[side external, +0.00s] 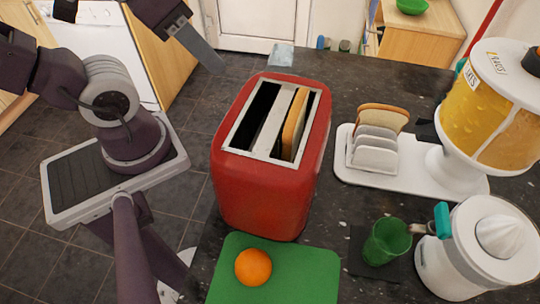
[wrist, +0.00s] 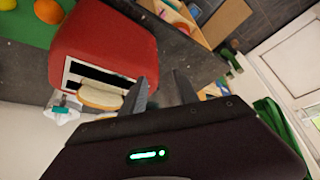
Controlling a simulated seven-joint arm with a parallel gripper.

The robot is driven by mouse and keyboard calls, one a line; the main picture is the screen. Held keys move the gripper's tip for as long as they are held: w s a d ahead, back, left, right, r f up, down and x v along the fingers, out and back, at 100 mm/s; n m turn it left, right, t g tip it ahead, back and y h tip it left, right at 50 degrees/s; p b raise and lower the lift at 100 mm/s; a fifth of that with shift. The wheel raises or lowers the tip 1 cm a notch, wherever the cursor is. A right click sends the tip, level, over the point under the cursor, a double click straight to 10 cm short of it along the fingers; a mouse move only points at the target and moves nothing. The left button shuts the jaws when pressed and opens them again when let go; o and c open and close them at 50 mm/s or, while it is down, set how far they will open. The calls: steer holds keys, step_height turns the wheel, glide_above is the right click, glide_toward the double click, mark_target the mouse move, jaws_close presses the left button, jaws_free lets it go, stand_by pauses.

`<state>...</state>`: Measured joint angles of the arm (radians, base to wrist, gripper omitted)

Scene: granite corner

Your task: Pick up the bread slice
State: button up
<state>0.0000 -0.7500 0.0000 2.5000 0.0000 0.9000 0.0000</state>
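A bread slice (side external: 294,124) stands in the right slot of the red toaster (side external: 262,197), its top edge rising a little above the slot. In the wrist view the slice (wrist: 101,95) shows at the slot of the toaster (wrist: 105,42), left of my fingers. A second bread slice (side external: 383,116) stands in a white rack (side external: 374,155) right of the toaster. My gripper (side external: 222,66) is up at the back left of the toaster, apart from both slices. In the wrist view its two fingers (wrist: 161,78) are spread with nothing between them. The toaster's left slot looks empty.
A green board (side external: 300,272) with an orange (side external: 253,267) lies in front of the toaster. A green cup (side external: 386,242), a white juicer (side external: 480,250) and a yellow dispenser (side external: 495,105) stand at right. Dark counter is bare behind the rack.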

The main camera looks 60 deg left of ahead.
steer(key=w+d+r+m+g, duration=0.1)
steer(key=w+d+r+m, duration=0.15)
steer(key=w, duration=0.35)
steer(key=m+g, duration=0.4)
steer(key=m, duration=0.2)
glide_above(390, 107)
steer(key=f, duration=0.8)
steer(key=shift+s+a, duration=0.25)
steer(key=shift+a, duration=0.1)
steer(key=shift+m, duration=0.25)
steer(key=f, duration=0.7)
steer(key=shift+w+d+f, duration=0.2)
steer(key=shift+d+f, duration=0.2)
jaws_close()
